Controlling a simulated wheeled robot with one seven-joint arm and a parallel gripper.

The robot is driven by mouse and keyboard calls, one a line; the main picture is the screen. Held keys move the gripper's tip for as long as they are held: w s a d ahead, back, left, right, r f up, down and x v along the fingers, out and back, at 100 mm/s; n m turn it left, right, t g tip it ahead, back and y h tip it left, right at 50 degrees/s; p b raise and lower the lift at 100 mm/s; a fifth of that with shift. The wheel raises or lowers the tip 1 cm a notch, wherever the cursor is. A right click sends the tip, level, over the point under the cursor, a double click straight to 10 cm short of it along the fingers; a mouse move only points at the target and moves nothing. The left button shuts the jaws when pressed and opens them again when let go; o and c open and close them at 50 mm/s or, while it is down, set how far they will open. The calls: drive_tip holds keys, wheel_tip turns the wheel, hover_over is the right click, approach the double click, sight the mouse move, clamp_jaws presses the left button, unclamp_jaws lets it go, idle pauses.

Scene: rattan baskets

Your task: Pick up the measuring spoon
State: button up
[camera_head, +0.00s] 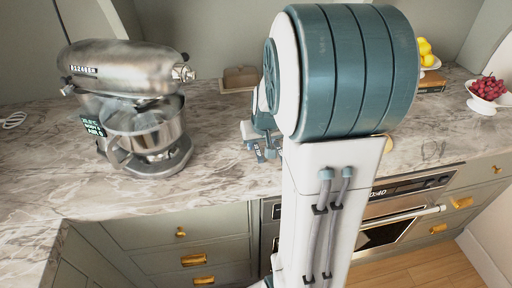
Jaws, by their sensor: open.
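I cannot make out a measuring spoon for certain in the head view. A small white looped utensil (14,120) lies on the marble counter (225,135) at the far left; I cannot tell what it is. My gripper (262,153) is open, low over the counter, right of the stand mixer, and partly hidden behind my arm. I see nothing held between its fingers. My arm covers much of the counter's middle right, and whatever lies behind it is hidden.
A silver stand mixer (125,65) with a steel bowl (145,130) stands left of my gripper. A brown dish (240,78) sits at the back. A bowl of red grapes (489,90) and yellow fruit (426,50) are at right. The counter between mixer and gripper is clear.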

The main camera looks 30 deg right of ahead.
sight(258, 150)
drive_tip(key=shift+x, duration=1.95)
drive_tip(key=shift+a, duration=0.1)
clamp_jaws()
drive_tip(key=shift+r, duration=0.1)
drive_tip(key=shift+r, duration=0.55)
wheel_tip(258, 150, up, 3)
drive_tip(key=shift+f, duration=0.15)
drive_tip(key=s+d+r+b, duration=0.2)
drive_tip(key=s+d+r, duration=0.4)
drive_tip(key=d, duration=0.4)
drive_tip(key=shift+r, duration=0.6)
